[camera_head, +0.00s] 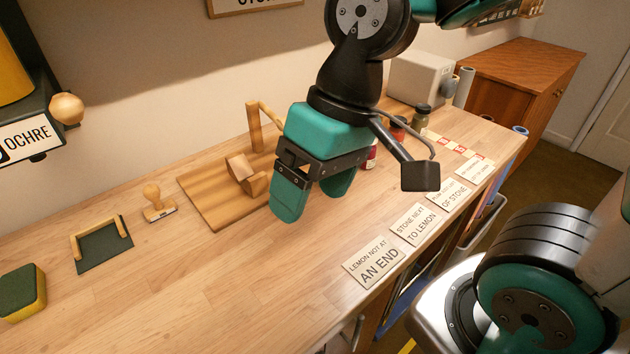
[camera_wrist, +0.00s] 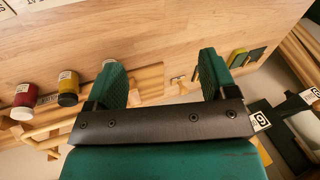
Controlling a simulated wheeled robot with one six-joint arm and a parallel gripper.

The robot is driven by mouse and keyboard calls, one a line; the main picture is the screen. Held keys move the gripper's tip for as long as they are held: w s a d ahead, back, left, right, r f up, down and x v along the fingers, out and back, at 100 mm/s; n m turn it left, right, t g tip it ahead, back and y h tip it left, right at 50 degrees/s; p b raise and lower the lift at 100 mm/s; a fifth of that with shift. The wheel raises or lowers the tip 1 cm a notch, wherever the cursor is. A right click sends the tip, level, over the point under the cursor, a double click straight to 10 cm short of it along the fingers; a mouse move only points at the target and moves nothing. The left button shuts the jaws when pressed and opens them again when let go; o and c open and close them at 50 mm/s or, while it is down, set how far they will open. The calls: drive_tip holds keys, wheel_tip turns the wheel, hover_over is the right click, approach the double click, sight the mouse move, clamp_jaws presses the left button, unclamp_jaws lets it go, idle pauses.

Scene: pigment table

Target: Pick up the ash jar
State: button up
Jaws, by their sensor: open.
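I cannot pick out the ash jar for certain; no jar label is readable. In the head view, a dark olive jar (camera_head: 421,118) with a dark lid and an orange-red jar (camera_head: 398,129) stand right of my gripper, near the wall. A red jar (camera_head: 371,158) is partly hidden behind my gripper. The wrist view shows a red jar (camera_wrist: 24,100) and a yellow jar (camera_wrist: 68,88) at the left, outside the fingers. My gripper (camera_head: 314,198) is open and empty above the table, fingers pointing down, in front of the wooden stand. It also shows in the wrist view (camera_wrist: 163,78).
A wooden board with a stand (camera_head: 211,199), a stamp (camera_head: 157,205), a dark tray (camera_head: 104,247) and a sponge (camera_head: 22,293) lie left. Lettered cards (camera_head: 373,262) line the front edge. A grey box (camera_head: 419,78) stands at the back right. The front left tabletop is clear.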

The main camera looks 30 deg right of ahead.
drive_tip(key=w+d+r+m+h+p, duration=0.1)
drive_tip(key=w+d+m+p, duration=0.3)
drive_tip(key=w+m, duration=0.5)
drive_tip(key=w+d+r+m+h+p, duration=0.1)
drive_tip(key=w+d+r+m+p, duration=0.15)
drive_tip(key=w+m+p, duration=0.45)
drive_tip(key=f+m, duration=0.1)
drive_tip(key=f, duration=0.3)
drive_tip(key=a+f+m, duration=0.1)
drive_tip(key=f, duration=0.3)
drive_tip(key=w+f+m, duration=0.1)
drive_tip(key=f+m, duration=0.1)
drive_tip(key=f, duration=0.2)
drive_tip(key=shift+a+f, duration=0.15)
drive_tip(key=shift+f, duration=0.15)
drive_tip(key=shift+s+a+f+p, duration=0.15)
drive_tip(key=shift+f+p, duration=0.3)
drive_tip(key=shift+f, duration=0.5)
drive_tip(key=shift+w+a+f+p, duration=0.1)
drive_tip(key=shift+a+f+p, duration=0.25)
drive_tip(key=shift+f, duration=0.55)
drive_tip(key=shift+s+a+f+p, duration=0.15)
drive_tip(key=shift+f+p, duration=0.35)
drive_tip(key=shift+f, duration=0.45)
drive_tip(key=c, duration=1)
